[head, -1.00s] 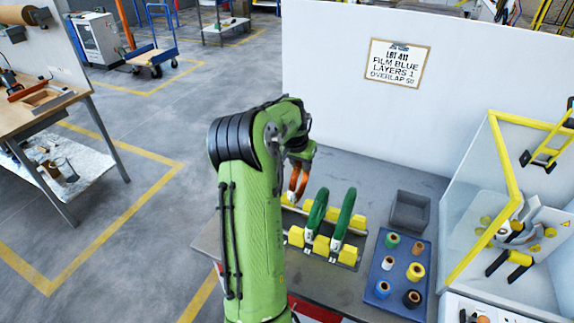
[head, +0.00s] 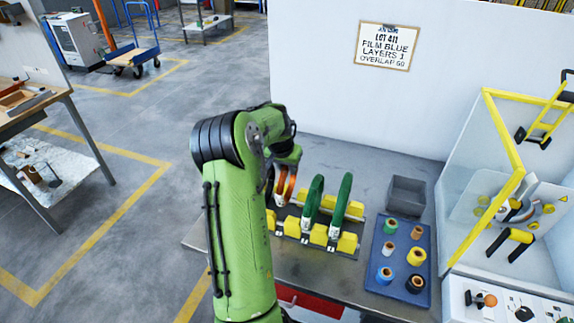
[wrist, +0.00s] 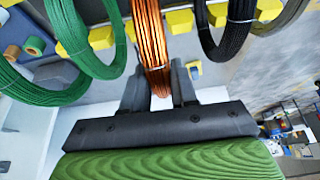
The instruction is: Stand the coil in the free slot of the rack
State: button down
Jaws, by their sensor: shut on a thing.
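My gripper (wrist: 158,90) is shut on a copper-orange coil (wrist: 151,35), with one dark finger on each side. In the head view the coil (head: 285,184) hangs upright at the left part of the rack, beside two green coils (head: 313,204) (head: 341,205). The rack (head: 315,240) has yellow blocks on a dark base. In the wrist view the copper coil lies between a green coil (wrist: 92,65) and a black coil (wrist: 228,45), with yellow blocks near it. Its lower edge is hidden, so I cannot tell whether it touches the rack. My arm hides the gripper in the head view.
A blue tray (head: 400,297) with several small spools lies right of the rack. A grey bin (head: 406,196) stands behind it. A white wall panel with a sign (head: 384,46) rises at the back. A yellow-framed machine (head: 508,190) stands at the right.

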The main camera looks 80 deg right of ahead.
jog(key=shift+f+b, duration=2.35)
jog(key=shift+f, duration=1)
jog(key=shift+f+b, duration=0.45)
jog(key=shift+f, duration=0.1)
jog(key=c, duration=0.8)
grip_release()
jog(key=p+v, duration=0.2)
jog(key=v, duration=1.4)
jog(key=shift+f, duration=0.1)
